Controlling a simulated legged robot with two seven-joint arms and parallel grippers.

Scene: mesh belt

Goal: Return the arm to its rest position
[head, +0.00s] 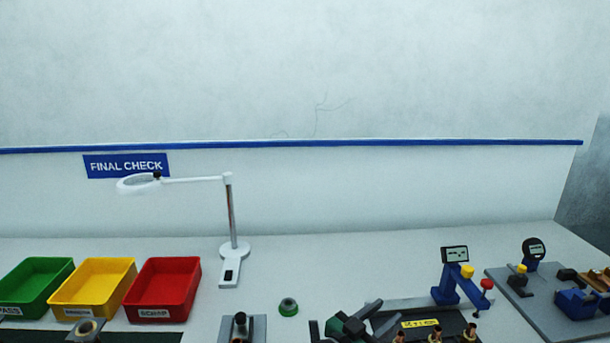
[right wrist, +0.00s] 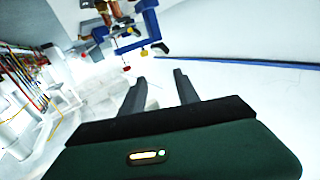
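My right gripper (head: 384,314) is at the bottom of the head view, a dark green body with dark fingers pointing right over the bench. In the right wrist view its two dark fingers (right wrist: 159,84) stand apart with nothing held between them. Blue parts of a bench device (right wrist: 125,35) show beyond the fingertips. My left gripper is not in either view.
A blue gauge stand (head: 447,285) and a black mat with a yellow label (head: 420,323) are right of the gripper. A green dome (head: 288,307), a white magnifier lamp (head: 233,249) and red (head: 161,288), yellow (head: 93,286) and green (head: 35,284) bins are left.

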